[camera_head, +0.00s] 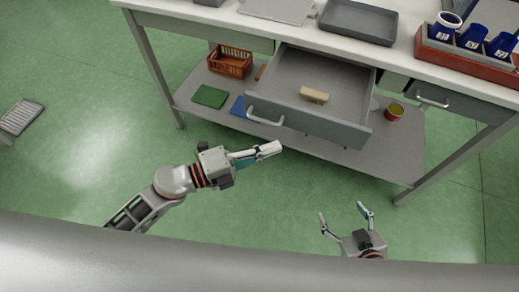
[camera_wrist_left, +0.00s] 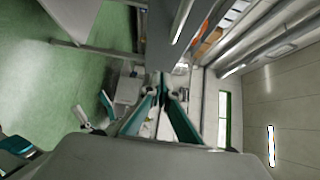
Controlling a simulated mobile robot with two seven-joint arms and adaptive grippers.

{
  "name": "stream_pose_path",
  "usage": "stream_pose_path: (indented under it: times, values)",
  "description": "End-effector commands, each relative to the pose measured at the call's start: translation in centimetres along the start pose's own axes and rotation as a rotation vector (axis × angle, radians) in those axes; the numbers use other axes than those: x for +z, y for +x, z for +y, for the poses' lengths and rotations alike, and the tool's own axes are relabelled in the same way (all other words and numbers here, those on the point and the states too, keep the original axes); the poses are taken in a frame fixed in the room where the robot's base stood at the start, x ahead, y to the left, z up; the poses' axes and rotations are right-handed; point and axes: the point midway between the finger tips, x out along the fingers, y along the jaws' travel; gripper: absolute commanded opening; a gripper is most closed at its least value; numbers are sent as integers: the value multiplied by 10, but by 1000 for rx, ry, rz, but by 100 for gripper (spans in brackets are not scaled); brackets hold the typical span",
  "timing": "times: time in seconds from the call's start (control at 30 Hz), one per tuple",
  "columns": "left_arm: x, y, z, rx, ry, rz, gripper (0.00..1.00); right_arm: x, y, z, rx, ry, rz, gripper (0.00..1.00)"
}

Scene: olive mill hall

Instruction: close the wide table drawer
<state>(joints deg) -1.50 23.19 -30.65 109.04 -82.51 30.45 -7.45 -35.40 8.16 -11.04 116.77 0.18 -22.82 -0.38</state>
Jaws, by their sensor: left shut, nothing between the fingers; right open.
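The wide table drawer (camera_head: 340,125) is pulled out from under the white table top in the head view. Its grey front has a pale bar handle (camera_head: 265,118) toward the left end. A tan block-like item (camera_head: 314,95) lies inside the drawer. My left gripper (camera_head: 276,148) is shut and empty, just in front of and below the handle, apparently apart from it. In the left wrist view its fingers (camera_wrist_left: 162,85) are together. My right gripper (camera_head: 343,213) is open and empty, below and in front of the drawer's right end, over the floor.
On the table top (camera_head: 300,35) are a dark grey tray (camera_head: 358,20) and a red crate (camera_head: 465,63) with blue mugs. A narrower drawer (camera_head: 455,100) at right looks shut.

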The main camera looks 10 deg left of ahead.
Motion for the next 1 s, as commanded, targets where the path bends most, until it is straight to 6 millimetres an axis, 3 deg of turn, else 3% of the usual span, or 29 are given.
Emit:
stream_pose_path:
  times: [0.2,0.4,1.0]
  values:
    - [1,44,-2,-3,-1,-1,0,2,-2,-4,-7,4,-5,75]
    - [18,66,2,1,-1,-2,0,11,-2,-7,-11,5,-17,75]
    - [29,76,1,1,-3,-2,0,7,0,-3,-5,0,-11,75]
